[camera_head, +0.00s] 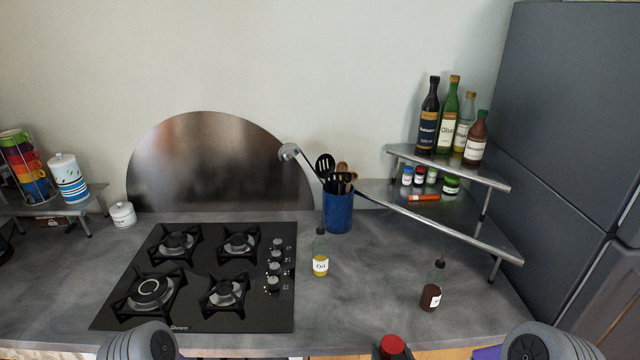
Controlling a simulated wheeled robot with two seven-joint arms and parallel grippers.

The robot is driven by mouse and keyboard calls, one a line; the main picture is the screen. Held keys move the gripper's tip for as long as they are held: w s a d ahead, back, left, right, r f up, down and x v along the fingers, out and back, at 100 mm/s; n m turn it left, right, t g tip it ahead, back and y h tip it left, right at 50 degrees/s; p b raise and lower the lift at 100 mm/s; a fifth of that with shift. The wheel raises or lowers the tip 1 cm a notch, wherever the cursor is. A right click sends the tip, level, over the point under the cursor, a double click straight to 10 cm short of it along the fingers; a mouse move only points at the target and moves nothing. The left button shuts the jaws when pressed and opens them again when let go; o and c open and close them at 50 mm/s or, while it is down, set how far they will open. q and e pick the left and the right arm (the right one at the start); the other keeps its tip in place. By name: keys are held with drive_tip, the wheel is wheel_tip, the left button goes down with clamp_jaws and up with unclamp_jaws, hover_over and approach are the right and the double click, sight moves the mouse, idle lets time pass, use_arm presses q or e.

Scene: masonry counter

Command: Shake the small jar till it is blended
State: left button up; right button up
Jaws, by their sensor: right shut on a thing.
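A small jar with a red lid (392,344) shows at the bottom edge, right of centre. Only its lid and a little of what lies below are in view, and its contents are hidden. My right gripper (394,355) is at the jar, shut on it, with only a small dark part showing at the frame's edge. The jar is in front of the counter's near edge. My left gripper is not in view; only a grey link of my left arm shows at the bottom left.
A black gas hob (205,275) fills the left of the counter. An oil bottle (320,258) and a dark sauce bottle (431,290) stand near. A blue utensil pot (338,210) and a corner shelf (450,222) with bottles and small jars stand behind.

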sight(392, 346)
drive_tip(key=r, duration=0.7)
drive_tip(key=shift+s+a, duration=0.1)
drive_tip(key=shift+s, duration=0.1)
drive_tip(key=f, duration=0.7)
drive_tip(key=shift+w, duration=0.2)
drive_tip(key=shift+w+r, duration=0.15)
drive_tip(key=shift+s+r, duration=0.2)
drive_tip(key=shift+s, duration=0.15)
drive_tip(key=shift+w+f, duration=0.1)
drive_tip(key=shift+w, duration=0.1)
drive_tip(key=shift+s, duration=0.1)
